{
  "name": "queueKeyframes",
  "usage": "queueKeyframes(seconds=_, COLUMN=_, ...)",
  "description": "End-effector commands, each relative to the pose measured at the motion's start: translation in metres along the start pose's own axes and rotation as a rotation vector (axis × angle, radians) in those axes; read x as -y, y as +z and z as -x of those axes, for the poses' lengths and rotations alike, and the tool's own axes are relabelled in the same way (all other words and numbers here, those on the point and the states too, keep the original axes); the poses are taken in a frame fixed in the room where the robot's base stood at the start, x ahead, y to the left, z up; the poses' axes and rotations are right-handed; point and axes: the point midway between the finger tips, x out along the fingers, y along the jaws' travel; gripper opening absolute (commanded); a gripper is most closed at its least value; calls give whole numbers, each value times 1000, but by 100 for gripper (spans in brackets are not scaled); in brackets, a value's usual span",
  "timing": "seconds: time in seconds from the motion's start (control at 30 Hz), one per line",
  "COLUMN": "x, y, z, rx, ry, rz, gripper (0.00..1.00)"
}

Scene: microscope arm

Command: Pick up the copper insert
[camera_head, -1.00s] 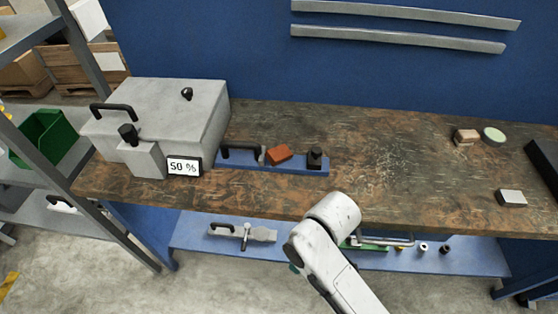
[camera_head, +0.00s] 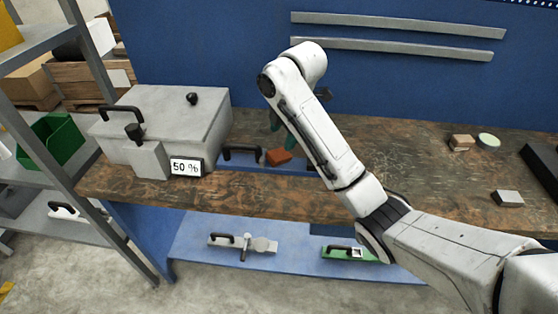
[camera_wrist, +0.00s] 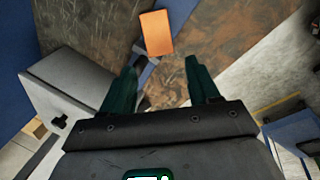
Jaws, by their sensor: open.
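The copper insert (camera_head: 278,156) is a small orange-brown block on a blue base plate (camera_head: 232,164) on the workbench. It also shows in the wrist view as a bright orange rectangle (camera_wrist: 156,32) at the top middle. My gripper (camera_wrist: 161,66) is open and empty, its two dark green fingers apart. The insert lies beyond the fingertips, roughly in line with the gap between them, and is not touched. In the head view the fingers are partly hidden by my white arm above the insert.
A black handle (camera_head: 241,153) stands just left of the insert on the same plate. A grey box with a "50 %" display (camera_head: 186,167) is further left.

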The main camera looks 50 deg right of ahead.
Motion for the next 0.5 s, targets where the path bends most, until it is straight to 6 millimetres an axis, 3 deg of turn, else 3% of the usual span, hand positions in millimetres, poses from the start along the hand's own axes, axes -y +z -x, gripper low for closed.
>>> queueKeyframes(seconds=0.13, x=-3, y=8, z=-4, rx=14, ry=-6, rz=29, gripper=61)
queueKeyframes(seconds=0.5, x=-3, y=9, z=-50, rx=13, ry=-4, rz=27, gripper=61)
